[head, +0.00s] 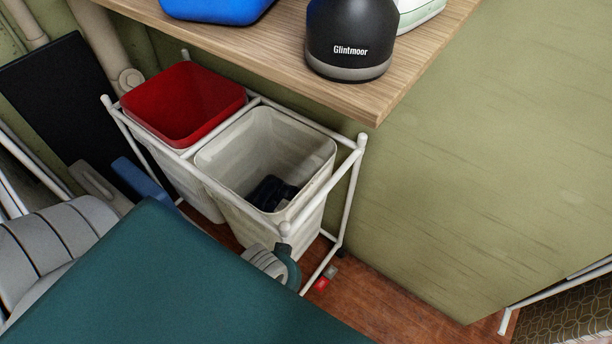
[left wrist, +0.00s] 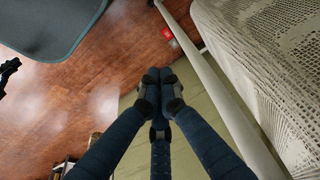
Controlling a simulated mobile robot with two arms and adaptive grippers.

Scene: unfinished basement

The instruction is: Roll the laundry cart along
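The laundry cart has a white tube frame (head: 350,190) and stands against the green wall under the wooden counter in the head view. It holds a red bin (head: 185,100) at the far left and a cream bin (head: 240,150) with dark items inside. In the left wrist view, a white cart tube (left wrist: 215,85) runs beside a woven cream bin side (left wrist: 265,70). My left gripper (left wrist: 158,76) has its fingertips together, apparently with nothing between them, left of that tube. My right gripper is not in view.
The wooden counter (head: 270,45) overhangs the cart and bears a black Glintmoor container (head: 350,38) and a blue object (head: 215,8). A small red and grey piece (head: 323,283) is on the wood floor by the cart. Dark panels (head: 62,95) lean at the left.

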